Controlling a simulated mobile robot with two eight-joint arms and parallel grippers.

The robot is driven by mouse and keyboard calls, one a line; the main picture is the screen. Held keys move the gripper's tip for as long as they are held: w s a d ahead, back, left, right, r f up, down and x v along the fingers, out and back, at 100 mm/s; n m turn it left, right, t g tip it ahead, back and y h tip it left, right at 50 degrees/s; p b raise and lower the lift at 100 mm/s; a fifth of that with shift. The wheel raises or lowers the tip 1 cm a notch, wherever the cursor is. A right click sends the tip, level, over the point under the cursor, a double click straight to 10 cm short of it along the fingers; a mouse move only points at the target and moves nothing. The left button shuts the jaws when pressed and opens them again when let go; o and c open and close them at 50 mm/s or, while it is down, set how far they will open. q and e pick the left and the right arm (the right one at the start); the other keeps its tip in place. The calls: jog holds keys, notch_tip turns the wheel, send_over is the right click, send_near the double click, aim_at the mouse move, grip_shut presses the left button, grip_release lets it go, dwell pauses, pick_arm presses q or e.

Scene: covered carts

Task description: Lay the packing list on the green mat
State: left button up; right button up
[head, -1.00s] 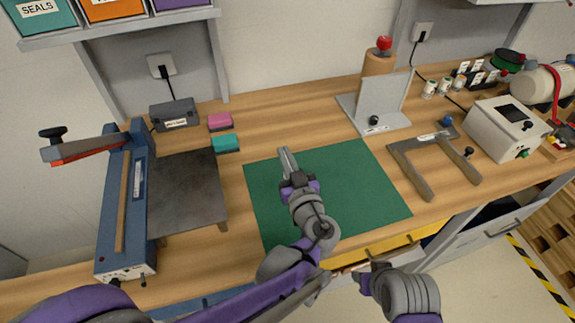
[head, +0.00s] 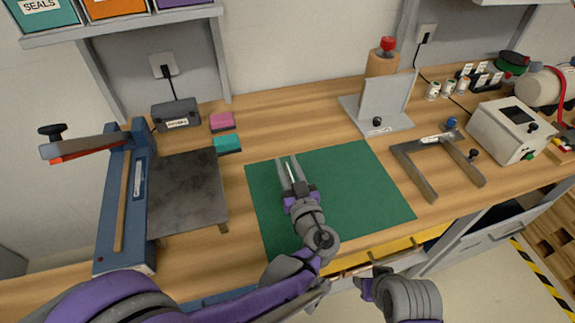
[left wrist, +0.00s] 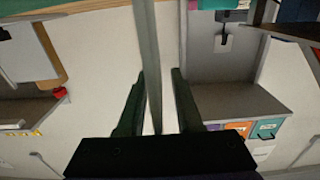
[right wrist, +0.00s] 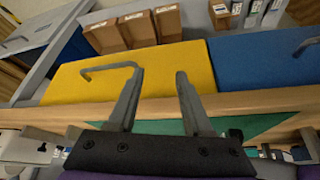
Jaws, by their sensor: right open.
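The green mat (head: 365,195) lies flat on the wooden bench. My left gripper (head: 286,161) is over the mat, pointing toward the wall, with its fingers apart. A thin pale strip (head: 290,172) shows between those fingers. In the left wrist view the strip (left wrist: 149,45) is edge-on, close to one finger with a gap to the other. It may be the packing list, but no printed face shows. My right gripper (right wrist: 156,75) is open and empty in front of the bench, facing the yellow drawer front (right wrist: 190,66).
A blue sealer (head: 125,200) and a dark metal plate (head: 185,190) stand left of the mat. Pink (head: 222,121) and teal (head: 228,144) pads lie behind it. A grey bracket stand (head: 385,105) and a U-shaped frame (head: 415,170) are to its right.

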pick_arm(q)
jog(key=shift+r+p, duration=0.35)
jog(key=shift+r, duration=0.15)
jog(key=b+v, duration=0.1)
jog(key=v, duration=1.1)
jog(key=shift+f, duration=0.1)
